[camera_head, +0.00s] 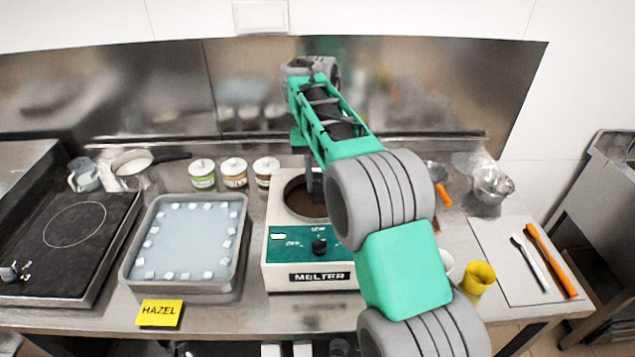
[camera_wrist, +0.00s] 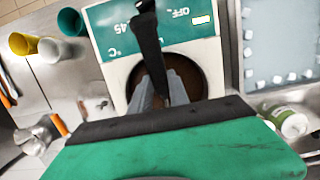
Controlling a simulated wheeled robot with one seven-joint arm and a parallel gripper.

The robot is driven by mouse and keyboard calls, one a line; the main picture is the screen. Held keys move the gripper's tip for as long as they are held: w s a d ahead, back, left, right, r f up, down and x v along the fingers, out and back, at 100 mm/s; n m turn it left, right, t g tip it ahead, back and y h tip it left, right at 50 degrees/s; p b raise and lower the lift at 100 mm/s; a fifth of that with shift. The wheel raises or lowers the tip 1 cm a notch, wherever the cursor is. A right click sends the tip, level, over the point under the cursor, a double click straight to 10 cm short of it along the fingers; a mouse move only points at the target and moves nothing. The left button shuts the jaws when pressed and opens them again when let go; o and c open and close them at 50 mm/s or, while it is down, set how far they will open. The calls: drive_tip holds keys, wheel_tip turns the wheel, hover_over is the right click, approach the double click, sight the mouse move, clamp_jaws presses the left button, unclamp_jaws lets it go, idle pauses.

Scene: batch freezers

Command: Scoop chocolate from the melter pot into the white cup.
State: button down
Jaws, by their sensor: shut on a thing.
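The melter (camera_head: 310,278) is a white box with a green front panel, and its round pot (camera_head: 303,197) holds dark brown chocolate. My gripper (camera_wrist: 160,92) is over the pot, its grey fingers shut on a dark handled tool (camera_wrist: 148,40), probably a scoop. The tool's far end is hard to make out, so I cannot tell whether it holds chocolate. The white cup (camera_wrist: 50,50) stands beside the melter, next to a yellow cup (camera_wrist: 23,43). In the head view the white cup (camera_head: 447,260) is partly hidden by my arm.
A tray (camera_head: 128,268) with white cubes around its edge stands left of the melter, with a black hob (camera_head: 62,240) beyond. Several jars (camera_head: 234,172) stand behind. A metal bowl (camera_head: 493,184) and a board (camera_head: 500,258) with white and orange utensils are at right.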

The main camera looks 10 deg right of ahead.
sight(318, 191)
drive_tip(key=shift+s+f+t+b, duration=0.3)
drive_tip(key=shift+f+t+b, duration=0.2)
drive_tip(key=shift+b, duration=1.15)
drive_tip(key=r+p, duration=0.2)
drive_tip(key=r, duration=0.1)
drive_tip(key=s+r+p, duration=0.1)
drive_tip(key=r+p, duration=0.2)
drive_tip(key=shift+s+a+r, duration=0.1)
drive_tip(key=shift+a, duration=0.05)
drive_tip(key=shift+f+b, duration=0.4)
drive_tip(key=shift+b, duration=0.25)
drive_tip(key=s+t+b, duration=0.1)
drive_tip(key=b, duration=0.3)
drive_tip(key=s+t+b, duration=0.1)
drive_tip(key=t+b, duration=0.1)
drive_tip(key=b, duration=0.2)
drive_tip(key=shift+s+a+f+h, duration=0.1)
drive_tip(key=shift+s+a+h, duration=0.25)
drive_tip(key=shift+s+h, duration=0.05)
drive_tip(key=shift+s+t+b, duration=0.35)
drive_tip(key=shift+t+b, duration=0.05)
drive_tip(key=shift+b, duration=0.35)
drive_tip(key=shift+r, duration=0.2)
